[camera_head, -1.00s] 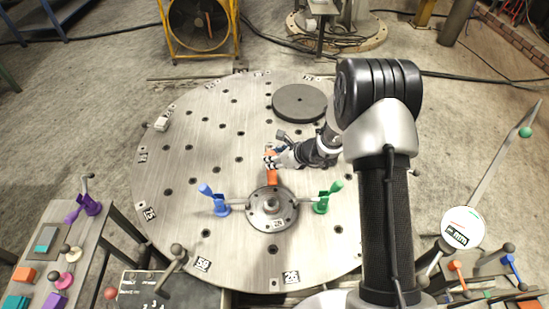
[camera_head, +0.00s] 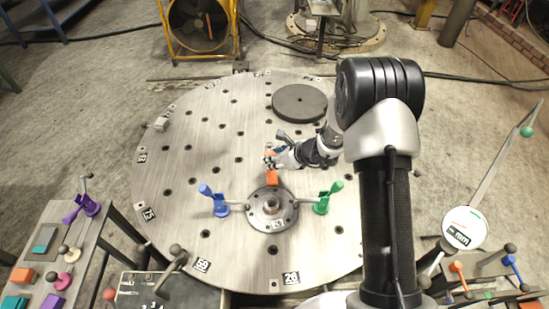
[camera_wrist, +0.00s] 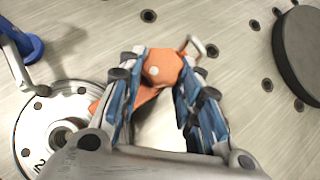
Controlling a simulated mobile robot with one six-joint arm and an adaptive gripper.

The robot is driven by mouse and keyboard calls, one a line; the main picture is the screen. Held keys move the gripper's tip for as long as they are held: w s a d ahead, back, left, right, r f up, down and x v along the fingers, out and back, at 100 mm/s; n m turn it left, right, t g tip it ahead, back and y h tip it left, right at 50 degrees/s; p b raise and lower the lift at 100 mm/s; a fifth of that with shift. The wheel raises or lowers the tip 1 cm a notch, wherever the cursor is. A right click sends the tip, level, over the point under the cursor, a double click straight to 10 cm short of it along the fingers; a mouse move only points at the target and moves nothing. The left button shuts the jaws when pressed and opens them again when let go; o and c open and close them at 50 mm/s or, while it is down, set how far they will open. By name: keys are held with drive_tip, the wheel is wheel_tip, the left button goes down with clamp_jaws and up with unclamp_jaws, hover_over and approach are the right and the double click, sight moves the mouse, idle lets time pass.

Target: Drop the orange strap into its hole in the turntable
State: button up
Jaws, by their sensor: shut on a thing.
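The orange strap (camera_wrist: 162,66) is between the two fingers of my gripper (camera_wrist: 157,85) in the wrist view. My gripper is shut on it. In the head view my gripper (camera_head: 271,161) is over the turntable (camera_head: 200,180), just behind the central hub (camera_head: 272,208), and the strap's orange part (camera_head: 272,178) shows below the fingers. A small metal handle sticks out beside the strap in the wrist view. I cannot tell whether the strap's lower end touches the plate or sits in a hole; the fingers hide it.
A blue strap (camera_head: 217,203) and a green strap (camera_head: 325,200) stand on either side of the hub. A dark round disc (camera_head: 299,102) lies on the turntable behind. A side table (camera_head: 60,255) with coloured parts stands at left. The turntable's left area has several open holes.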

drive_tip(key=shift+f, duration=0.15)
drive_tip(key=shift+f+b, duration=0.9)
drive_tip(key=shift+b, duration=0.25)
drive_tip(key=shift+f+b, duration=0.4)
drive_tip(key=shift+f, duration=0.3)
drive_tip(key=shift+f, duration=0.35)
drive_tip(key=shift+f, duration=0.15)
drive_tip(key=o, duration=0.8)
